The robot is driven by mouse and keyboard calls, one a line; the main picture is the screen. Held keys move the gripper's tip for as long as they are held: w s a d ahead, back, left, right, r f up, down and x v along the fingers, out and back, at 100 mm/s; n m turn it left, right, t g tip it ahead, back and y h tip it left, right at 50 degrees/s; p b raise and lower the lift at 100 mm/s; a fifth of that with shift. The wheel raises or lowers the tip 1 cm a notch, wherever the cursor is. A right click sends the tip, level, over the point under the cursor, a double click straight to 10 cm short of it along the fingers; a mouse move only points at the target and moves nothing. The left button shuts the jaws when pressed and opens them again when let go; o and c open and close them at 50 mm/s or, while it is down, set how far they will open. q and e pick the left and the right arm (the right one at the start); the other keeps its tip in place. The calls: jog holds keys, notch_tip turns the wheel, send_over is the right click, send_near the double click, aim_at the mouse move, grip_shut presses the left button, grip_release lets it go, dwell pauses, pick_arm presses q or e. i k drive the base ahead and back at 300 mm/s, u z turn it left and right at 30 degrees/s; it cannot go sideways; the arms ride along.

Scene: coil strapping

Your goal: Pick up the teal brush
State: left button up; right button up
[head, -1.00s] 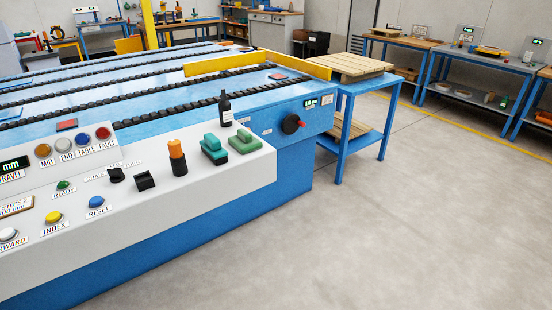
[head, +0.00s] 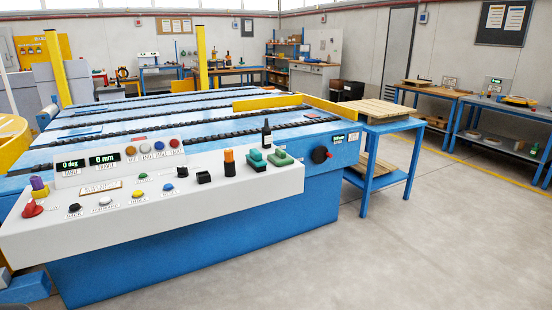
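A teal brush-like block with a raised handle (head: 257,161) rests on the right part of the white console top. A similar green block (head: 281,158) sits just to its right. A dark bottle (head: 266,133) stands behind the two blocks. An orange and black cylinder (head: 229,163) stands to the left of the teal one. Neither of my grippers shows in the head view, so I cannot see their state.
The white console (head: 150,208) carries several buttons and knobs, with a blue conveyor table (head: 322,180) behind and below it. A blue stand with a wooden top (head: 385,126) is at the right. The grey floor (head: 430,245) at the front right is clear.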

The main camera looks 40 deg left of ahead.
aim_at(254, 160)
jog(key=u, duration=0.3)
jog(key=i, duration=1.4)
jog(key=u, duration=0.75)
